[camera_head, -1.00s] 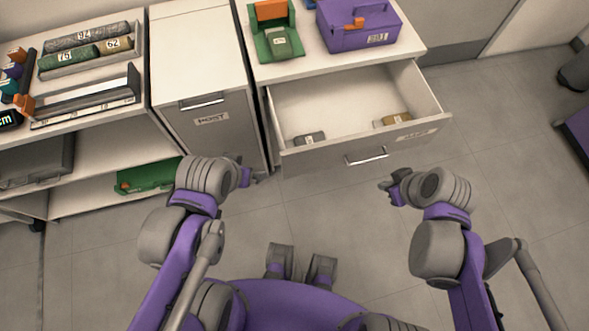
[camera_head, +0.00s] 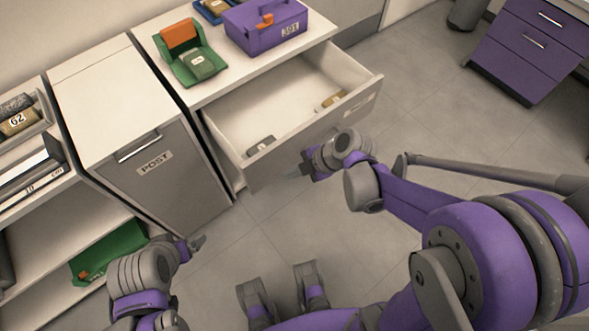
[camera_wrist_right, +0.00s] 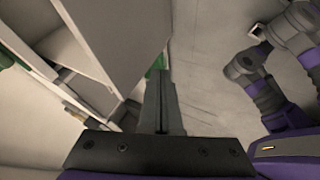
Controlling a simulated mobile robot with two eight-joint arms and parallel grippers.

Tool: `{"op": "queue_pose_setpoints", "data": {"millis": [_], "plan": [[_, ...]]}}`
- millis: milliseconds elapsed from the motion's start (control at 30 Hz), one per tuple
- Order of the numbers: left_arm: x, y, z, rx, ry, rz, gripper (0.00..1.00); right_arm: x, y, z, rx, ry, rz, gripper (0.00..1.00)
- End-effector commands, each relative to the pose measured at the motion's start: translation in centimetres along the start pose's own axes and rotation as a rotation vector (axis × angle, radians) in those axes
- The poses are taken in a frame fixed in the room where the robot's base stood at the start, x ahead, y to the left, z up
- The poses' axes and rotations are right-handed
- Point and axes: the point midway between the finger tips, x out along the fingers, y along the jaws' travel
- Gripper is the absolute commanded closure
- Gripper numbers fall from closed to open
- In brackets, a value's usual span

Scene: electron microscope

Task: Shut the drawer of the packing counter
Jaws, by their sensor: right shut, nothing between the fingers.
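The packing counter (camera_head: 218,79) stands at the upper middle of the head view. Its drawer (camera_head: 266,173) is pulled well out, with a small dark grey item (camera_head: 261,145) and a small tan item (camera_head: 332,99) inside. My right gripper (camera_head: 301,172) is close in front of the drawer's front panel; I cannot tell whether it touches. The drawer handle is hidden behind my right wrist. In the right wrist view the fingers (camera_wrist_right: 160,100) are shut and empty, with pale panels to their left. My left gripper (camera_head: 195,243) is low in front of the POST cabinet, apart from the drawer.
A green holder (camera_head: 188,68) and a purple box (camera_head: 262,25) stand on the counter top. The POST cabinet (camera_head: 165,185) is left of the drawer. A green object (camera_head: 108,250) lies on the low shelf. A purple cabinet (camera_head: 525,45) stands far right. The floor between is clear.

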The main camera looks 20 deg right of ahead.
Motion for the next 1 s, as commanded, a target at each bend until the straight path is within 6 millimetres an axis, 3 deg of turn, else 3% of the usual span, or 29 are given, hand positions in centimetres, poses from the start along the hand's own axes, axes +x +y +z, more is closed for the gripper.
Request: {"op": "queue_pose_setpoints", "data": {"millis": [33, 233, 500, 1000], "plan": [[0.5, 0.0, 0.3, 0.000, -0.002, 0.000, 0.00, 1.5, -0.1, 0.1, -0.002, 0.002, -0.001, 1.00], [1.5, 0.0, 0.8, 0.000, -0.006, 0.000, 0.00, 5.6, -0.1, 0.0, -0.001, 0.001, -0.002, 1.00], [1.3, 0.0, 0.7, 0.000, -0.005, 0.000, 0.00, 6.9, 3.1, 0.0, 0.001, 0.000, 0.000, 1.00], [1.3, 0.0, 0.7, 0.000, -0.005, 0.000, 0.00, 7.1, 3.6, 0.0, 0.002, -0.001, 0.000, 1.00]]}}
